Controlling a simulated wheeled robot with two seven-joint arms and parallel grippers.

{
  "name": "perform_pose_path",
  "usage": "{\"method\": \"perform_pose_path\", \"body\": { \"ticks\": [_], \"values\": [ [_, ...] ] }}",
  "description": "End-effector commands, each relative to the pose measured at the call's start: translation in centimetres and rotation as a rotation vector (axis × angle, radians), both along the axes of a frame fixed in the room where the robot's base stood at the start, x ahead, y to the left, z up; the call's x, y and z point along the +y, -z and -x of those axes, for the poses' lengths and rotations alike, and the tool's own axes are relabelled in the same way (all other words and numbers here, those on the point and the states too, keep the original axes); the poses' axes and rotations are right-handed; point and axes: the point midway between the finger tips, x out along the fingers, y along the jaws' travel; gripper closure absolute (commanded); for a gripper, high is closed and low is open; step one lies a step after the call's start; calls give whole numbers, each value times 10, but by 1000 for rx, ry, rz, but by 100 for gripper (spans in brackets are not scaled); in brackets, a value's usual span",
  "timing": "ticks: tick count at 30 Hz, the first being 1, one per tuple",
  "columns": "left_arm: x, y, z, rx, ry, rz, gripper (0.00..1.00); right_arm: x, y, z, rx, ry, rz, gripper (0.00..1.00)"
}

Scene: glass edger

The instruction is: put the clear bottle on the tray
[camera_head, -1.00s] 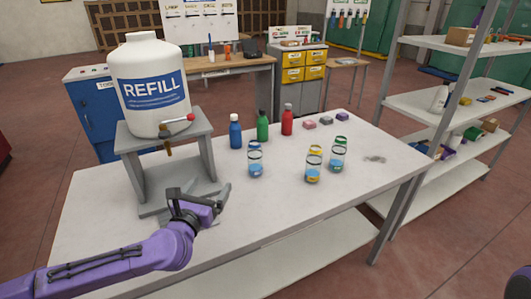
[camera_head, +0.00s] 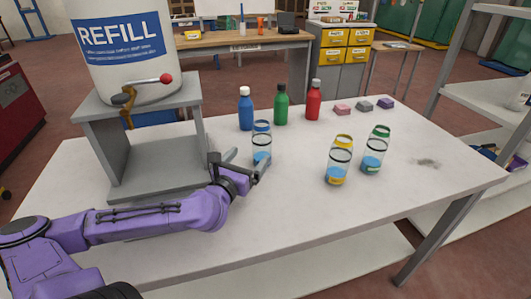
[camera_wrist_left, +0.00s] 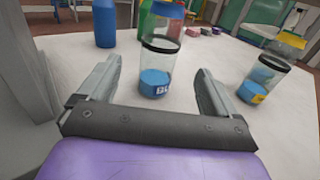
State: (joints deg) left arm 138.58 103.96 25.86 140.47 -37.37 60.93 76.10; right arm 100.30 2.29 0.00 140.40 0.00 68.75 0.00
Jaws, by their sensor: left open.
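A clear bottle with a blue band and blue bottom (camera_head: 262,145) stands upright on the white table. It also shows in the left wrist view (camera_wrist_left: 157,65), just ahead of and between my open fingers. My left gripper (camera_head: 247,163) is open, low over the table on the near side of this bottle, with nothing held. Two more clear bottles, one with yellow (camera_head: 339,160) and one with green (camera_head: 375,152), stand to the right. I cannot make out a separate tray; a grey stand (camera_head: 155,182) is at the left. My right gripper is out of view.
The REFILL jug (camera_head: 125,50) with a red-knobbed tap sits on the stand, left of the gripper. Blue (camera_head: 246,110), green (camera_head: 281,105) and red (camera_head: 314,102) bottles stand behind. Small coloured blocks (camera_head: 364,106) lie at the back. The table's front right is clear.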

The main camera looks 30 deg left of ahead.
Motion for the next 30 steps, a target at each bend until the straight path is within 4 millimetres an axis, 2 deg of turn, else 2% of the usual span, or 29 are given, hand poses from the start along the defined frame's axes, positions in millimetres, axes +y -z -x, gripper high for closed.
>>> {"method": "perform_pose_path", "body": {
  "ticks": [1,9,12,17,24,30],
  "values": [
    [1,13,-4,-6,-2,-2,8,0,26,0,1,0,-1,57],
    [3,9,-17,-3,3,0,8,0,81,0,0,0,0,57],
    [5,2,-34,2,3,-5,8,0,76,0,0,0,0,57],
    [8,0,-46,1,1,-1,8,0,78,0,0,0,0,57],
    [13,0,-85,1,2,-4,8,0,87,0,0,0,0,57],
    [15,-1,-94,1,2,3,8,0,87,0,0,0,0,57]
  ]
}}
